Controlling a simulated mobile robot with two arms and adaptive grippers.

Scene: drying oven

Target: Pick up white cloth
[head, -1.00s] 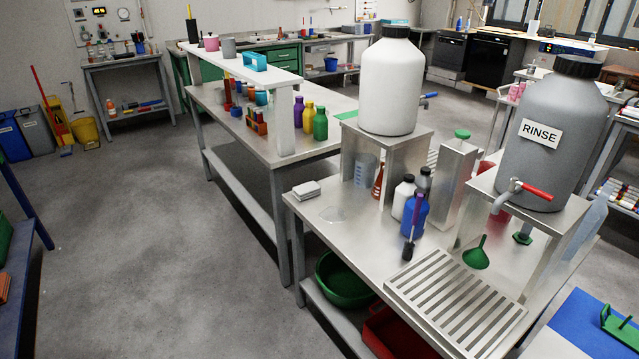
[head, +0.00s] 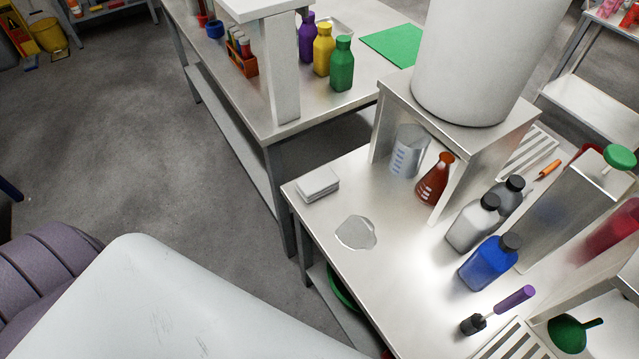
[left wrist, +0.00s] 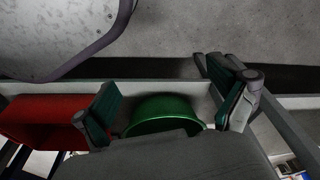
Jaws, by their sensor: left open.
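The white cloth (head: 318,184) is a small folded stack lying flat near the left corner of the steel table (head: 310,215). A clear puddle (head: 356,232) lies on the table just in front of it. My left gripper (left wrist: 165,105) shows in the left wrist view with its two fingers spread wide and nothing between them. It faces the lower shelf area, where a green basin (left wrist: 165,112) and a red bin (left wrist: 40,120) show. The cloth is not visible in the left wrist view. Neither gripper shows in the head view; a large pale part of my own body fills its lower left.
A beaker (head: 408,150), a red-brown flask (head: 435,180), a white bottle (head: 472,222) and a blue bottle (head: 489,263) stand right of the cloth. A large white container (head: 485,60) stands on a raised stand. Another bench (head: 232,95) is behind.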

